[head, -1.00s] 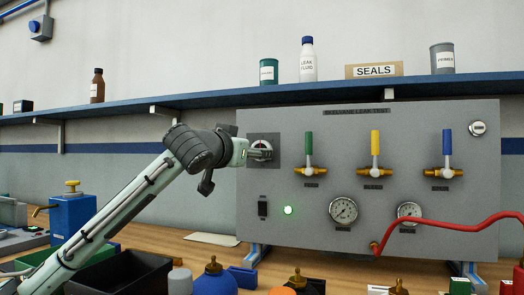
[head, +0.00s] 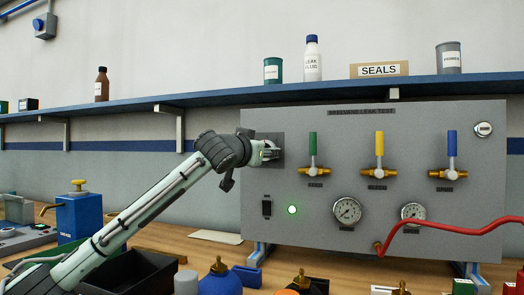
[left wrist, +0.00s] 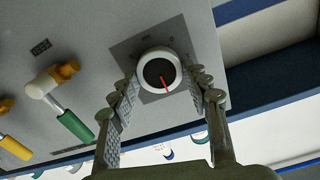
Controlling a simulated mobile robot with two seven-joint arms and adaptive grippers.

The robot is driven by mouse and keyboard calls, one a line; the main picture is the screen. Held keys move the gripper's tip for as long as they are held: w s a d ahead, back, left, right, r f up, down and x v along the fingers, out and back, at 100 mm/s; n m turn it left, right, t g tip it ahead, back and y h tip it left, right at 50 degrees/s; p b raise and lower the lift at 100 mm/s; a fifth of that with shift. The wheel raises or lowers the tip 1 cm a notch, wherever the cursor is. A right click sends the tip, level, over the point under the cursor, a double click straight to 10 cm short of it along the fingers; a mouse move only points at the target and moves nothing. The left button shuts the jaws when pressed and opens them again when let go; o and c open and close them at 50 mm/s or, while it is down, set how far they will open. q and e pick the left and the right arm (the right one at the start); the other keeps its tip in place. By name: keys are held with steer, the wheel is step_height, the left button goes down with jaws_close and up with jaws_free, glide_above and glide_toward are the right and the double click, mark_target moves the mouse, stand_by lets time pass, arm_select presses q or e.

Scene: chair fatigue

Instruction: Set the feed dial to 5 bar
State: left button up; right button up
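The feed dial (left wrist: 158,71) is a round white-rimmed knob with a dark face and red pointer on the grey test panel (head: 340,245). In the left wrist view the pointer aims toward the bottom of the picture. My left gripper (left wrist: 163,67) is open, its two fingers on either side of the dial, tips close to its rim; I see no clear grip. In the head view the left gripper (head: 272,152) is at the panel's upper left and mostly hides the dial. The scale marks are too small to read. My right gripper is not in view.
Valves with green (head: 313,145), yellow (head: 379,145) and blue (head: 451,145) handles stand right of the dial. Two gauges (head: 347,211) (head: 413,212), a lit green lamp (head: 292,209) and a red hose (head: 450,229) are below. A shelf (head: 220,98) runs above.

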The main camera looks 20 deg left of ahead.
arm_select(q)
steer(key=c, duration=0.5)
steer(key=shift+m, duration=0.3)
steer(key=shift+d+f+m, duration=0.1)
steer(key=shift+m, duration=4.2)
steer(key=shift+d+f+m, duration=0.1)
steer(key=shift+m, duration=4.2)
steer(key=o, duration=1.2)
steer(key=shift+a, duration=0.1)
steer(key=shift+c, duration=0.2)
